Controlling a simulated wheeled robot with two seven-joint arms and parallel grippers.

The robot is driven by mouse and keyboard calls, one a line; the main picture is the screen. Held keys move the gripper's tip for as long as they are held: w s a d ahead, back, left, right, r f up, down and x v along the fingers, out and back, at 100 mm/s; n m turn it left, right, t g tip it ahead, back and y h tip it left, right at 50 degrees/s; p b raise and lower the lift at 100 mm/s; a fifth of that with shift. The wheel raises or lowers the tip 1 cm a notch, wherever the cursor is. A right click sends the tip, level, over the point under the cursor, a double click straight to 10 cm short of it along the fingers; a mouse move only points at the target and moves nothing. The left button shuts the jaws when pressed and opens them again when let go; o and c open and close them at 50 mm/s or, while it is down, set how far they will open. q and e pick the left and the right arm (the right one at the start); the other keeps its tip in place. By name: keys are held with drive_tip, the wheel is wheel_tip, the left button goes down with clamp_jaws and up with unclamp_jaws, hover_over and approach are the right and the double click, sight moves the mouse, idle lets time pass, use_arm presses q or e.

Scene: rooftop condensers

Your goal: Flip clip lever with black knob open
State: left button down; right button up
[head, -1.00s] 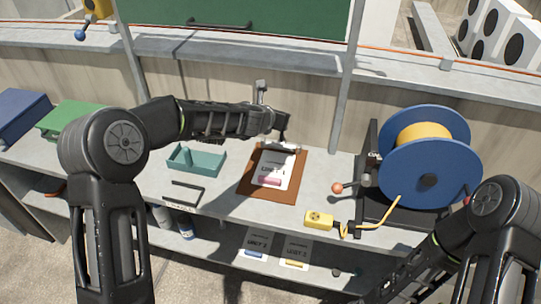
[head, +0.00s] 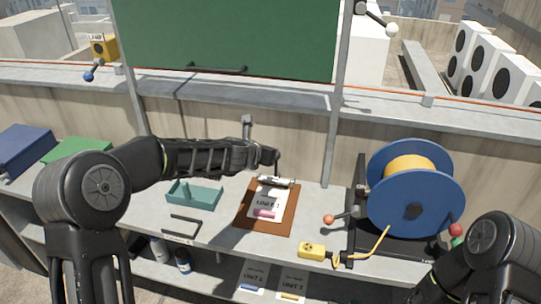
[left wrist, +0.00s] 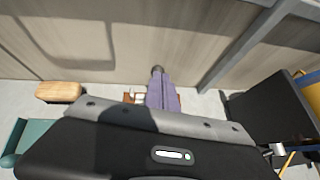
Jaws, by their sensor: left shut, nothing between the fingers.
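A brown clipboard (head: 249,222) lies on the grey bench, holding a white sheet marked as a unit label, with a pink item on it. A silver clip (head: 272,181) crosses its far edge. My left gripper (head: 278,170) is shut and empty, its tips pointing down at the clip's right part; whether they touch cannot be told. In the left wrist view the purple fingers (left wrist: 163,94) are together, with a dark rounded tip just beyond, possibly the black knob. They largely cover the clip, so the lever's angle is unclear. My right gripper is out of view.
A teal tray (head: 196,203) sits left of the clipboard. A green panel (head: 225,35) hangs behind. Labelled sheets lie on the lower shelf.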

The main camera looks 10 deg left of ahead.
use_arm(q)
wheel_tip(320, 180, up, 6)
drive_tip(key=s+a+p, duration=0.1)
drive_tip(key=s+p, duration=0.1)
drive_tip(key=p, duration=0.1)
drive_tip(key=shift+a+r, duration=0.2)
drive_tip(key=shift+a, duration=0.05)
drive_tip(key=shift+s, duration=0.1)
